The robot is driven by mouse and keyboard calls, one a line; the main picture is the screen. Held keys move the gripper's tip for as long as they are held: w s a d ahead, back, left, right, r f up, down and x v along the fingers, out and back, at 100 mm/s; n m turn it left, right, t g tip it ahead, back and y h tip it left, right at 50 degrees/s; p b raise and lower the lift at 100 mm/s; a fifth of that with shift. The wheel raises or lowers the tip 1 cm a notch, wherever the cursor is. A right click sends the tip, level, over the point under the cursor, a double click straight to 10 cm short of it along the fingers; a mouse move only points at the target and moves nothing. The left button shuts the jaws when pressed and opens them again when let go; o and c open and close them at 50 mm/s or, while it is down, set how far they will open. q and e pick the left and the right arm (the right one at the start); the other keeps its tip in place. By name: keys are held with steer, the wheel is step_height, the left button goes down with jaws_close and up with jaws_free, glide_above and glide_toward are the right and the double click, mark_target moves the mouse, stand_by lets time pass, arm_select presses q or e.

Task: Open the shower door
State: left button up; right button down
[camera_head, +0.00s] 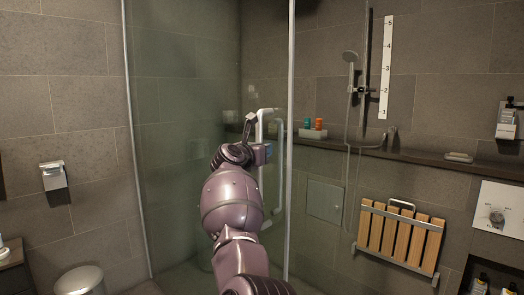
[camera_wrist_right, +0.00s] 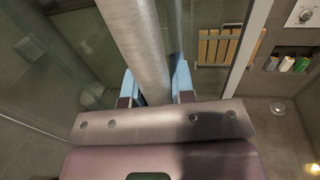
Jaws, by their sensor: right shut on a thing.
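The glass shower door (camera_head: 185,130) stands across the middle left of the head view, with a pale metal edge strip (camera_head: 290,90) on its right side. Its silvery bar handle (camera_head: 278,170) is near that strip. My right gripper (camera_head: 260,148) is at the upper part of the handle, partly hidden by my own arm. In the right wrist view, the handle bar (camera_wrist_right: 139,38) runs between the two blue-tipped fingers of my right gripper (camera_wrist_right: 155,90), which is shut on it. I cannot tell whether the door is ajar. My left gripper is not in view.
A paper holder (camera_head: 54,176) is on the left wall. A bin (camera_head: 80,281) stands below it.

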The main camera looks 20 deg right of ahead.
mark_target(267, 81)
steer(key=shift+w+a, duration=0.15)
steer(key=shift+w, duration=0.25)
steer(key=c, duration=1)
jaws_free()
steer(key=shift+o, duration=0.2)
step_height(267, 81, up, 20)
steer(key=shift+f+p, duration=0.1)
steer(key=shift+p, duration=0.5)
steer(key=shift+s, duration=0.1)
